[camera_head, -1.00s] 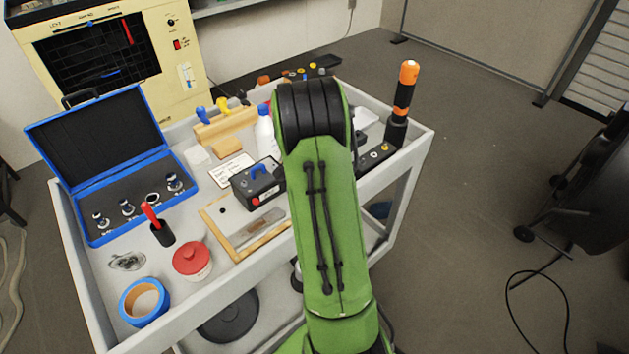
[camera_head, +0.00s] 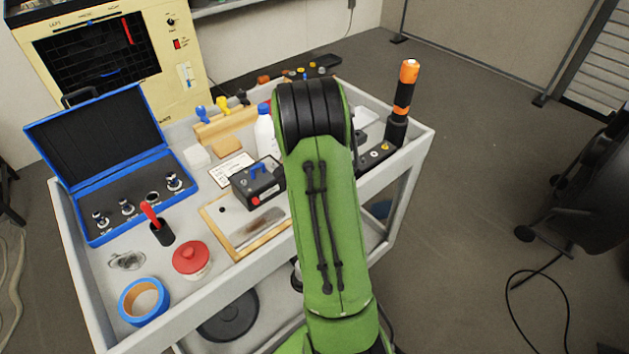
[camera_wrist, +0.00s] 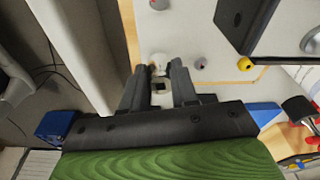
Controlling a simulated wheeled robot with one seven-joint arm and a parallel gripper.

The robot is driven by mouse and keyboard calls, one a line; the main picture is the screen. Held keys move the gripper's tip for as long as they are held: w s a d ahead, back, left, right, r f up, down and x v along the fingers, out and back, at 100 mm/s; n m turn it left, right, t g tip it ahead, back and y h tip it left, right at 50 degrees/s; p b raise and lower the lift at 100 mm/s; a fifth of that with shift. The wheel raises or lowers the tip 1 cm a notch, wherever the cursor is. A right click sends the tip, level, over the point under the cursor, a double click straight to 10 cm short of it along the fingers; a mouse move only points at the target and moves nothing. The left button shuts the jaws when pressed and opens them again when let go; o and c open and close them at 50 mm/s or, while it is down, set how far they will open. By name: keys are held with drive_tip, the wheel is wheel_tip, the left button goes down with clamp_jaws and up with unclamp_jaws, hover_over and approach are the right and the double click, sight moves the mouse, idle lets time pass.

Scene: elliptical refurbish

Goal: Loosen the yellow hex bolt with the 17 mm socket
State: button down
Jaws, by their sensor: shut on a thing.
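My gripper (camera_wrist: 164,70) is in the wrist view, its two dark fingers closed on a small metal piece (camera_wrist: 160,86) with a dark square opening, which looks like a socket. A pale round part shows just beyond it; I cannot tell whether they touch. A small yellow bolt-like head (camera_wrist: 245,64) lies to the right, apart from the fingers, and a grey-purple one (camera_wrist: 200,63) sits between. In the head view, my green arm hides the gripper. The open blue socket case (camera_head: 88,233) stands at left with several sockets; their size labels are unreadable.
A black box with a blue handle (camera_head: 258,185), a red-lidded jar (camera_head: 191,259) and blue tape (camera_head: 143,301) occupy the top.

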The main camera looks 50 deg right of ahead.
drive_tip(key=n, duration=0.4)
drive_tip(key=shift+t, duration=0.4)
drive_tip(key=shift+r+p, duration=3.4)
drive_tip(key=shift+r, duration=1.2)
drive_tip(key=shift+f, duration=0.1)
